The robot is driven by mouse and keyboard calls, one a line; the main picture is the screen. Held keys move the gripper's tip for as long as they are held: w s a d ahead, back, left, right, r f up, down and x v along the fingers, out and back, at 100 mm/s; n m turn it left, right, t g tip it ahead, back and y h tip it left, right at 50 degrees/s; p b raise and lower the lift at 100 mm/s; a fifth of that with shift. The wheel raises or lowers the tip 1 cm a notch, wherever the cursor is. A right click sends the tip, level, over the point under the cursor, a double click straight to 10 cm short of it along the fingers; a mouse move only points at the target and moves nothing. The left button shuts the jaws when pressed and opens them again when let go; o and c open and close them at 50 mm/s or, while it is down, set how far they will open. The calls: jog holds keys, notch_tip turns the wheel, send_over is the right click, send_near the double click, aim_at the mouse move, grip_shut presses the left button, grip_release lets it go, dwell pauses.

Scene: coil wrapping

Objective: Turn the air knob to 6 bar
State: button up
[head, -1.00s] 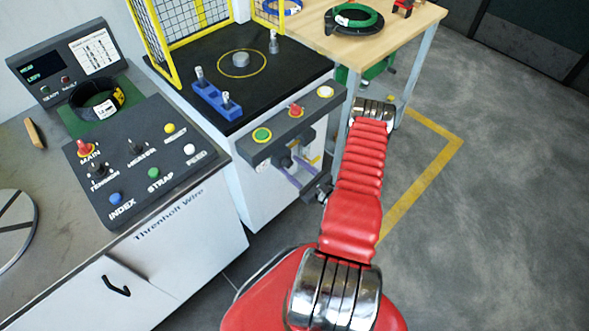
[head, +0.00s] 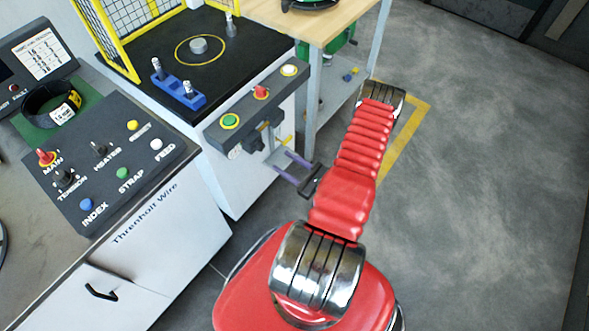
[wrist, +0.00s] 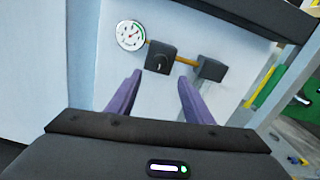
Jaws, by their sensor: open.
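The air knob (wrist: 159,63) is a small dark knob on the front of a dark regulator block, on the white side panel of the wrapping machine. A round white gauge (wrist: 130,36) with a green arc sits up and left of it; its needle is too small to read surely. In the head view the regulator block (head: 254,141) shows under the button bar. My gripper (wrist: 160,77) is open and empty. Its two purple fingers point at the panel, one on each side below the knob, apart from it. In the head view my gripper (head: 278,158) is in front of the panel.
A second dark block (wrist: 211,69) joins the regulator by a yellow pipe (wrist: 186,60). The button bar (head: 247,105) overhangs the area. A control console (head: 110,165) stands left, a wooden table (head: 325,22) behind. Open floor lies to the right.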

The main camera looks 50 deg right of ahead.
jog(key=shift+s, duration=1.95)
jog(key=a+f+g+y, duration=0.1)
jog(key=a+y, duration=0.2)
jog(key=a, duration=0.3)
jog(key=s+a+r+n+g+y, duration=0.4)
jog(key=a+r+n+g+y, duration=0.45)
jog(key=r+n+g, duration=0.3)
jog(key=a+r+n+g+h, duration=0.2)
jog(key=r+n+h, duration=0.1)
jog(key=r+n, duration=0.3)
jog(key=w+a+r+n+g+h, duration=0.15)
jog(key=r+n+h, duration=0.25)
jog(key=r, duration=0.5)
jog(key=s+a+r+n+g+h, duration=0.1)
jog(key=r+n+g+h, duration=0.15)
jog(key=r+n, duration=0.35)
jog(key=w+a+r+n+t+h, duration=0.1)
jog(key=a+r+n+t, duration=0.5)
jog(key=a+r, duration=0.7)
notch_tip(320, 180, up, 4)
jog(key=shift+f+h, duration=0.1)
jog(key=shift+h, duration=0.7)
